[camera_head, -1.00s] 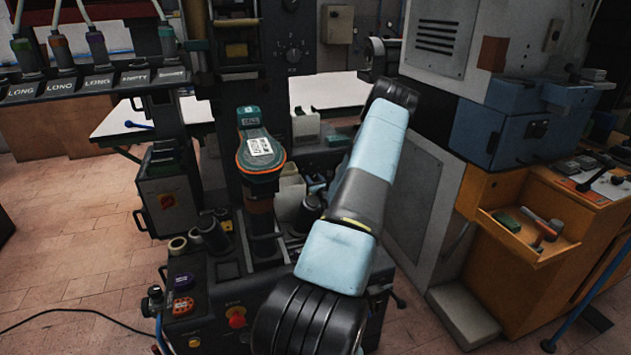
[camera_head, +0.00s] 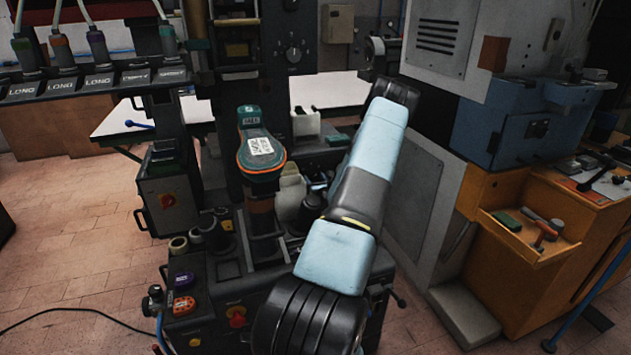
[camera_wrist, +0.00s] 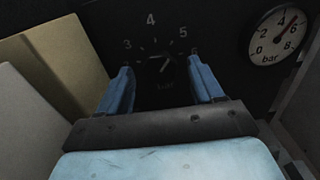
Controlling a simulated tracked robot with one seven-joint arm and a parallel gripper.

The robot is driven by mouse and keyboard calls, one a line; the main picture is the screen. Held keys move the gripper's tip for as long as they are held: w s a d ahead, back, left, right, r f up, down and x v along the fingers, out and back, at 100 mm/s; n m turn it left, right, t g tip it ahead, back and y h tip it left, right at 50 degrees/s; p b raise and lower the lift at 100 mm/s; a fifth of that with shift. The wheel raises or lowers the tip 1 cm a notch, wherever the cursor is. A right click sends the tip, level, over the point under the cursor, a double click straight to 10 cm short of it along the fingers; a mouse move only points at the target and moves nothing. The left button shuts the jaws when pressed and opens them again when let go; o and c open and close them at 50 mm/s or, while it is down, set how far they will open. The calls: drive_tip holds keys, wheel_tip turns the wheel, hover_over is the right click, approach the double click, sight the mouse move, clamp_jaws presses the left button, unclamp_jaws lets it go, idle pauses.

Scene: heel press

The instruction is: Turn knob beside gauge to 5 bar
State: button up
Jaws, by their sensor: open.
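In the head view the fingers are not visible; my arm extends away from the camera.
In the wrist view a pale block (camera_wrist: 62,62) stands close on the left, and a grey surface edges the right. In the head view the black press (camera_head: 258,200) stands left of my arm. A grey and blue machine (camera_head: 515,125) and an orange drawer (camera_head: 528,236) are at right.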

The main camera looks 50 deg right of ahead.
drive_tip(key=v, duration=1.3)
drive_tip(key=shift+s, duration=0.2)
